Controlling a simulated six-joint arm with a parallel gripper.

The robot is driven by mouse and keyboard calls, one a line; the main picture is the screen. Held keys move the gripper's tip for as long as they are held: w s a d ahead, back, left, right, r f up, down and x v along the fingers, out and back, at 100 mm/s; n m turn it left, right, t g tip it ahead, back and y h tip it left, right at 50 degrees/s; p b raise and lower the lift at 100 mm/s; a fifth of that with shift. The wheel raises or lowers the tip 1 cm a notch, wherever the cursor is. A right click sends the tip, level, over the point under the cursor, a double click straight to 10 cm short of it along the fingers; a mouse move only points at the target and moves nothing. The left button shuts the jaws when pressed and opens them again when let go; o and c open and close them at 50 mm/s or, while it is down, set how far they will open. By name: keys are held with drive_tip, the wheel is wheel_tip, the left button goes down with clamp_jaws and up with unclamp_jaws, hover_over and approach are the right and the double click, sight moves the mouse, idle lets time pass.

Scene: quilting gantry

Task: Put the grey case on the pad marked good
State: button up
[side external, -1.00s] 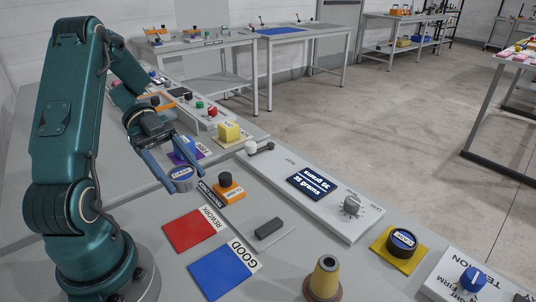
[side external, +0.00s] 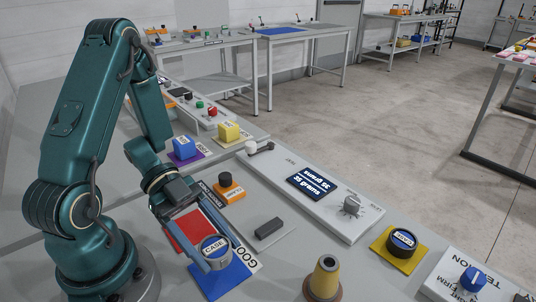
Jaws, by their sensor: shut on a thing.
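The grey case (side external: 215,248) is a short round grey piece with a blue top labelled CASE. My gripper (side external: 213,256) is shut on it, with its blue fingers on either side. The case is over the upper left part of the blue pad marked GOOD (side external: 228,279). I cannot tell whether the case touches the pad or is held just above it. The case hides part of the pad and of its label.
A red pad (side external: 186,236) lies partly under my gripper's fingers. An orange block with a black knob (side external: 228,188) and a dark grey bar (side external: 268,228) stand nearby. A console (side external: 313,190) reads 35 grams.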

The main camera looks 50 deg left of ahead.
sight(215, 258)
drive_tip(key=shift+a+f, duration=0.1)
drive_tip(key=shift+f, duration=1.85)
clamp_jaws()
drive_tip(key=shift+f, duration=0.1)
drive_tip(key=o, duration=1.5)
unclamp_jaws()
